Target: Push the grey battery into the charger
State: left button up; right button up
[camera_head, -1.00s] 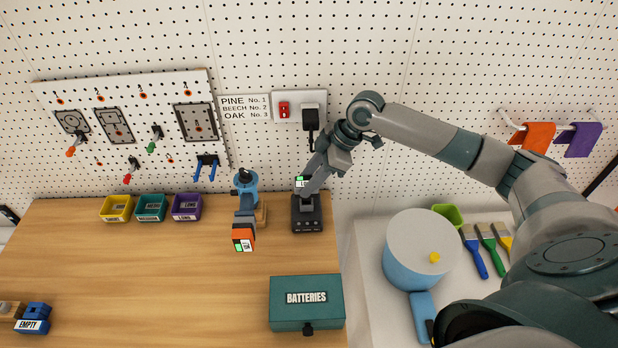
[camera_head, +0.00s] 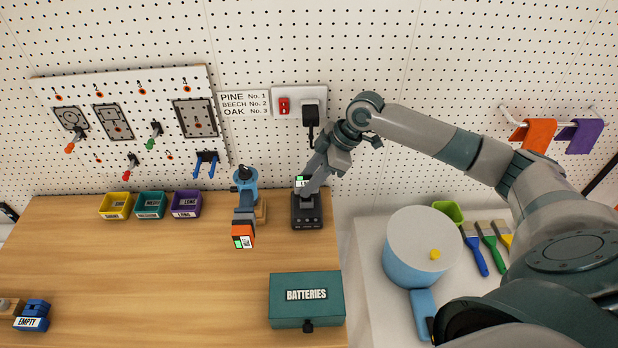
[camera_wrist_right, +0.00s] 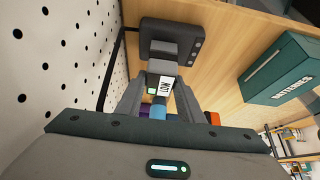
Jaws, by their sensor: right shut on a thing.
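The grey battery (camera_wrist_right: 160,68) is between the fingers of my right gripper (camera_head: 306,190), which is shut on it. Its white label and a green patch show in the right wrist view. The black charger (camera_head: 307,222) lies on the bench near its right back corner; it also shows in the right wrist view (camera_wrist_right: 190,28). The battery's far end is at the charger's top, apparently touching it. How deep it sits in the charger is hidden by the gripper and the battery itself. My left gripper is not in view.
A blue drill (camera_head: 246,181) with an orange battery (camera_head: 243,236) stands left of the charger. A green batteries box (camera_head: 285,312) sits at the bench front. The black plug (camera_head: 310,111) is in the wall socket above. The bench's middle is clear.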

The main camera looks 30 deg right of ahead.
jog(key=shift+f+b, duration=0.3)
jog(key=shift+f, duration=0.55)
jog(key=shift+f, duration=0.15)
dwell(0.8)
jog(key=o, duration=1.1)
jog(key=shift+b+v, duration=0.35)
jog(key=shift+v, duration=0.5)
jog(key=b+v, duration=0.4)
jog(key=v, duration=1.1)
jog(key=shift+r, duration=0.3)
jog(key=shift+s+d+f, duration=0.1)
jog(key=shift+s, duration=0.05)
